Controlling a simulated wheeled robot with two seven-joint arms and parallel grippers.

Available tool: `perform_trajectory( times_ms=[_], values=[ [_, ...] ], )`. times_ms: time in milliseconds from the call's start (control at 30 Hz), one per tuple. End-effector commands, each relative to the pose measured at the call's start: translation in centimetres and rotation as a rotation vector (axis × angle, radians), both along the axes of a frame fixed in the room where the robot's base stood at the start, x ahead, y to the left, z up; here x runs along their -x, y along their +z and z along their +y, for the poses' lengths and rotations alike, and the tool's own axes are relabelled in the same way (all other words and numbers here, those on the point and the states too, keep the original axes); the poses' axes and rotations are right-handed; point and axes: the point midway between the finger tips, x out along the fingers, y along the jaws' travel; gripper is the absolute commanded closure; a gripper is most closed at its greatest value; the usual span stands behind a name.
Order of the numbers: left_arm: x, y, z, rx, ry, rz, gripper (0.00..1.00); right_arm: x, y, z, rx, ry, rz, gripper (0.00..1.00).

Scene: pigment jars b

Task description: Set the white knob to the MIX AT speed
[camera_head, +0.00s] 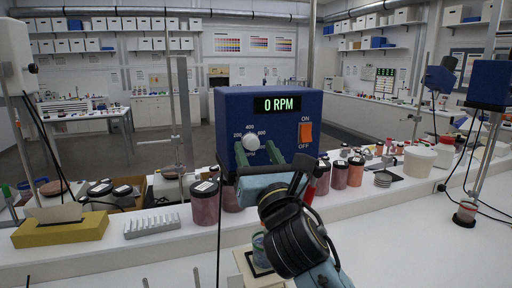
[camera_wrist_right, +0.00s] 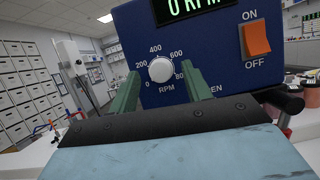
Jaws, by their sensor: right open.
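The white knob (camera_head: 251,143) sits on the front of a blue control box (camera_head: 230,110). The box's display (camera_head: 277,104) reads 0 RPM. An orange ON/OFF switch (camera_head: 305,132) is to the right of the knob. In the right wrist view the knob (camera_wrist_right: 161,69) shows between the two green fingers of my right gripper (camera_wrist_right: 160,88). The fingers are open, one on each side, with gaps to the knob. In the head view my right gripper (camera_head: 257,155) reaches up from below. No MIX AT label is readable. My left gripper is not in view.
Dark-lidded pigment jars (camera_head: 205,203) stand below and beside the box. A yellow box (camera_head: 60,230) and a grey rack (camera_head: 152,226) are on the left of the white bench. A white tub (camera_head: 418,162) stands on the right. The bench's front right is clear.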

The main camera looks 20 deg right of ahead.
Motion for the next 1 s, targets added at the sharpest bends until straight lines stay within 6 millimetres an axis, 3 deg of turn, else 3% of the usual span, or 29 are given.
perform_trajectory(
  times_ms=[367, 733, 1000],
  values=[
    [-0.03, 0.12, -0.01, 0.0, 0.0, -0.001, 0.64, -0.71, 0.25, 0.01, -0.001, 0.0, 0.0, 0.51],
    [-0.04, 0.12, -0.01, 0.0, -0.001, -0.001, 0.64, -0.68, 0.24, 0.01, 0.0, 0.0, 0.001, 0.96],
    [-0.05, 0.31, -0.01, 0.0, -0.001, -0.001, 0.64, -0.68, 0.24, 0.06, -0.03, 0.001, 0.003, 0.96]
  ],
)
